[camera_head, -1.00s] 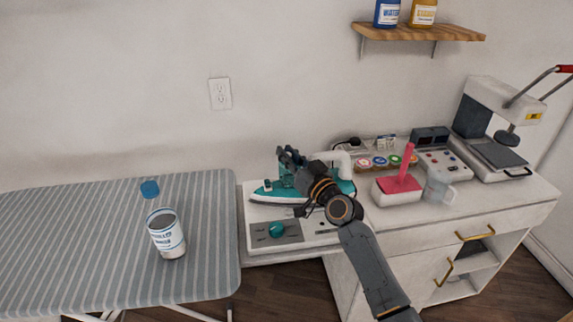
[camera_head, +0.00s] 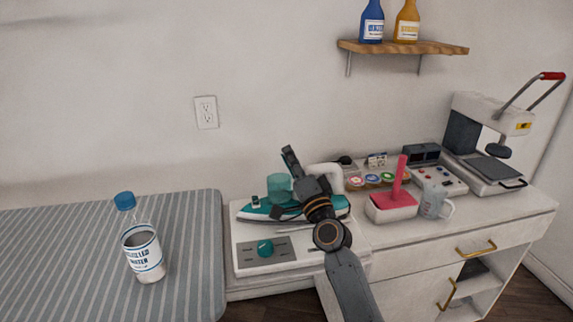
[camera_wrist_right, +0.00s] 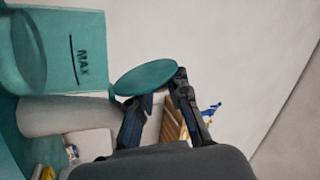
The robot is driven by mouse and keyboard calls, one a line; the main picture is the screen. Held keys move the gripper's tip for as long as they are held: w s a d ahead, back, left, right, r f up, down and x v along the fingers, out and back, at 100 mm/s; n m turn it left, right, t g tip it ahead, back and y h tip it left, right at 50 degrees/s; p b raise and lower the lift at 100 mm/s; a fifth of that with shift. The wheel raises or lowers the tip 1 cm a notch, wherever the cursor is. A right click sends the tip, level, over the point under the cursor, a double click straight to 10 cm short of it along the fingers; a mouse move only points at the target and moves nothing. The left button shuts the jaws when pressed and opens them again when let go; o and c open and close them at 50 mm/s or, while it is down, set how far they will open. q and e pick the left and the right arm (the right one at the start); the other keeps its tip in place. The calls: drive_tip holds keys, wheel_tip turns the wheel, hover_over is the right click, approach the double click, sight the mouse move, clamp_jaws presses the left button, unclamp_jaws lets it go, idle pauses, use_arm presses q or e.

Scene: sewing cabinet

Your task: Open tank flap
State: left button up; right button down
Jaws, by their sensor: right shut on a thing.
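The teal steam iron (camera_head: 338,207) lies on its white station, with its translucent tank (camera_head: 279,188) at the left of my right gripper. In the right wrist view the tank (camera_wrist_right: 85,62) bears a MAX mark. A teal oval flap (camera_wrist_right: 146,77) sticks out beside the tank's edge, between the fingertips of my right gripper (camera_wrist_right: 165,90), which is shut on it. Whether the flap is still hinged to the tank is hard to see. In the head view my right gripper (camera_head: 293,163) points upward at the iron and hides part of it. My left gripper is not in view.
A water bottle (camera_head: 143,252) with a blue cap stands on the striped ironing board (camera_head: 60,255) at the left. A pink-handled tool (camera_head: 397,190), a measuring cup (camera_head: 434,201) and a heat press (camera_head: 487,145) stand right on the cabinet. A wooden shelf (camera_head: 405,46) hangs above.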

drive_tip(key=shift+d+f+m+t+h, duration=0.1)
drive_tip(key=shift+d+m+t+h, duration=0.2)
drive_tip(key=shift+m, duration=0.45)
drive_tip(key=shift+d+f+m+t+h, duration=0.15)
drive_tip(key=shift+m+h, duration=0.25)
drive_tip(key=shift+m, duration=0.35)
drive_tip(key=shift+d+r, duration=0.1)
drive_tip(key=c, duration=1.3)
unclamp_jaws()
